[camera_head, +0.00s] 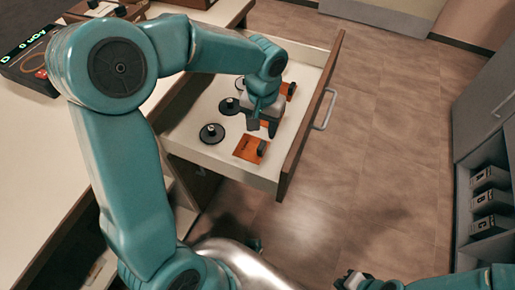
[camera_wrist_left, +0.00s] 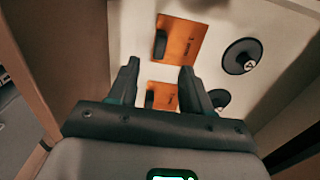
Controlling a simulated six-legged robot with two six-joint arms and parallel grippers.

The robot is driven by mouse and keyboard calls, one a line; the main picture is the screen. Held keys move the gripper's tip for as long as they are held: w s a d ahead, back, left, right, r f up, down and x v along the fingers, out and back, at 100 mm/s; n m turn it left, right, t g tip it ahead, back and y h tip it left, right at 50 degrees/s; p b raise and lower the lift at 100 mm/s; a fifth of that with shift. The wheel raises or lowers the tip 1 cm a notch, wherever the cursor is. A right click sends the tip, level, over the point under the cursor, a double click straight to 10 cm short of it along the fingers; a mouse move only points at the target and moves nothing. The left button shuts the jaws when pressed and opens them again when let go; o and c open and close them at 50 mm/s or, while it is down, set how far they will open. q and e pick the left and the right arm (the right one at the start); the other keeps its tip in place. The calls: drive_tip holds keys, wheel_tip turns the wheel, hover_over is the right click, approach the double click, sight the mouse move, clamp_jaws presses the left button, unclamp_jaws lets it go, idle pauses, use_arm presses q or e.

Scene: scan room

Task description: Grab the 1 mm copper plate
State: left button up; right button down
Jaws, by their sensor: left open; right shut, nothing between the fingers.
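An open drawer (camera_head: 185,143) holds several orange copper plates with dark grips. The near plate (camera_head: 247,150) lies flat close to the drawer's front; it also shows in the left wrist view (camera_wrist_left: 184,35). A second plate (camera_wrist_left: 164,96) lies between my left fingers in that view, partly hidden. A far plate (camera_head: 291,88) is partly hidden by my left arm. Labels are too small to read, so I cannot tell which is 1 mm. My left gripper (camera_head: 262,124) is open above the drawer, pointing down and empty; its fingers show in the wrist view (camera_wrist_left: 160,68). My right gripper (camera_head: 354,280) is shut and empty at the bottom edge.
Black round weights (camera_head: 211,133) stand in the drawer beside the plates. The wooden drawer front (camera_head: 310,120) with a metal handle (camera_head: 329,110) borders the right side. A device with a green display (camera_head: 35,60) sits on the desk. Labelled boxes (camera_head: 490,200) stand on a right shelf. The floor is clear.

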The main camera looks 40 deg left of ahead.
sight(262, 145)
use_arm(q)
wheel_tip(262, 145, down, 4)
drive_tip(key=shift+r, duration=0.2)
wheel_tip(262, 145, down, 5)
drive_tip(key=shift+f+b, duration=0.1)
drive_tip(key=shift+b, duration=0.95)
drive_tip(key=shift+c, duration=0.3)
clamp_jaws()
